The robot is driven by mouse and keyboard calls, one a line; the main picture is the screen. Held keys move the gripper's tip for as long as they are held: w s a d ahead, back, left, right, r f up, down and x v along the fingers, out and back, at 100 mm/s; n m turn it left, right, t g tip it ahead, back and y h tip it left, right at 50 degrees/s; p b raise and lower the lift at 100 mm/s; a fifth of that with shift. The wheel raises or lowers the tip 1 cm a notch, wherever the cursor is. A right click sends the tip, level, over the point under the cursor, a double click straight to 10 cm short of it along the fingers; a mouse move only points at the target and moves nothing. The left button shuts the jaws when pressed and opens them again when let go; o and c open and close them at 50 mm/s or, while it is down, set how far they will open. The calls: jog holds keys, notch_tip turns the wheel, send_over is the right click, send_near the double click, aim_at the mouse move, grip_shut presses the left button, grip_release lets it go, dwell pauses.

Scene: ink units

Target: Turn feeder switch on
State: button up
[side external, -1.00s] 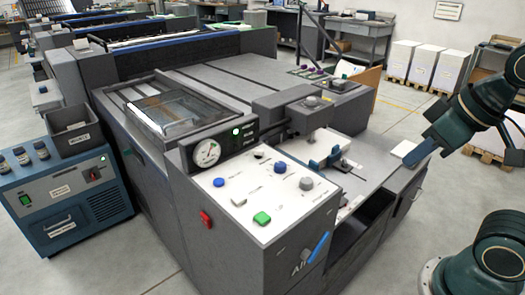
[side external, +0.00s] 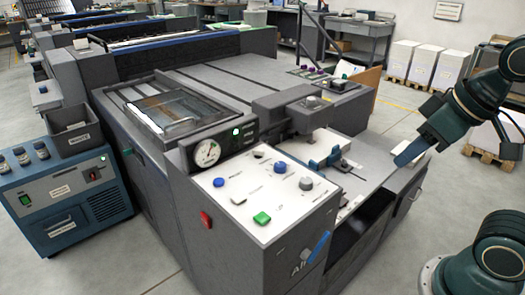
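The press control panel (side external: 262,205) is white and carries blue, grey, white and green controls. I cannot read which one is labelled feeder. A blue knob (side external: 280,167), a second blue knob (side external: 219,182), a grey knob (side external: 306,184) and a green button (side external: 262,218) show on top. A red control (side external: 206,220) is on the dark side face, and a blue lever (side external: 319,246) is at the front beside lettering that looks like "AIR". My gripper (side external: 400,160) is at the right, apart from the panel. Its blue fingers overlap, so their opening is hidden.
A round gauge (side external: 208,153) and a lit green lamp (side external: 236,132) stand behind the panel. A blue cabinet (side external: 65,200) with a dark bin (side external: 80,135) stands left. Floor is clear in front.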

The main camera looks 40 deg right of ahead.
jog(key=w+r+n, duration=0.2)
jog(key=w+r, duration=0.1)
jog(key=w, duration=0.7)
jog(key=n+g+y, duration=0.2)
jog(key=n, duration=0.2)
send_over(260, 150)
jog(key=s+d, duration=0.3)
jog(key=s, duration=0.2)
notch_tip(260, 150, down, 11)
jog(key=shift+w, duration=0.1)
jog(key=x, duration=1.3)
jog(key=shift+w+a+f, duration=0.25)
jog(key=shift+w, duration=0.05)
grip_shut()
